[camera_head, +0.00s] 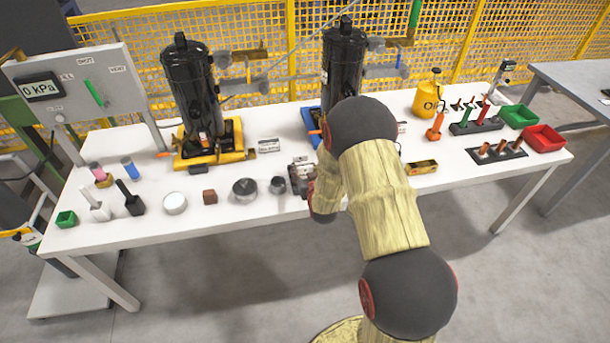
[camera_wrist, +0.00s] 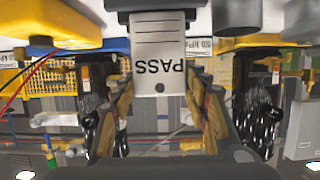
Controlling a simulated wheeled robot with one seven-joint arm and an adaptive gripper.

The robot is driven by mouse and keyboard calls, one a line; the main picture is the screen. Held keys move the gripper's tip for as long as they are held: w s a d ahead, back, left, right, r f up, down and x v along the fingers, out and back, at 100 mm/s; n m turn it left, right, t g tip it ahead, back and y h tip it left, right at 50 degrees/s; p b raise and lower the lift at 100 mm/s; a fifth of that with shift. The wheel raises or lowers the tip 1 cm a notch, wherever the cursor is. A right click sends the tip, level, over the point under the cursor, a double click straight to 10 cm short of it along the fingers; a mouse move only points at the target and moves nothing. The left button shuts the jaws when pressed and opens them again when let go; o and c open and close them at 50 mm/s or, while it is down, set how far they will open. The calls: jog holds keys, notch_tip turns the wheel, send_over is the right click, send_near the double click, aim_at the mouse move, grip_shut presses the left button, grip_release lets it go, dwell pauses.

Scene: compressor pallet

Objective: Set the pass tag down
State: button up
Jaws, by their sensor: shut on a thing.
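The white pass tag (camera_wrist: 158,50) shows in the wrist view, its lettering upside down, with a round hole near one end. My gripper (camera_wrist: 160,88) is shut on it; the yellow-brown fingers stand on both sides of the tag in that view. In the head view my gripper (camera_head: 302,180) is over the front middle of the white table (camera_head: 330,208), partly hidden by my arm. The tag cannot be made out there. Two black compressors stand behind: one on a yellow base (camera_head: 208,158), the other on a blue base (camera_head: 310,121), partly hidden by my arm.
A yellow bottle (camera_head: 428,98), tool racks and a red bin (camera_head: 544,138) stand right. A gauge panel (camera_head: 75,88) is at left.

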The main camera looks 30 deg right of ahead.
jog(key=shift+f, duration=0.85)
jog(key=shift+f, duration=0.1)
jog(key=shift+f+b, duration=0.15)
jog(key=shift+b, duration=0.25)
jog(key=o, duration=0.9)
jog(key=shift+s, duration=0.1)
jog(key=shift+o, duration=0.2)
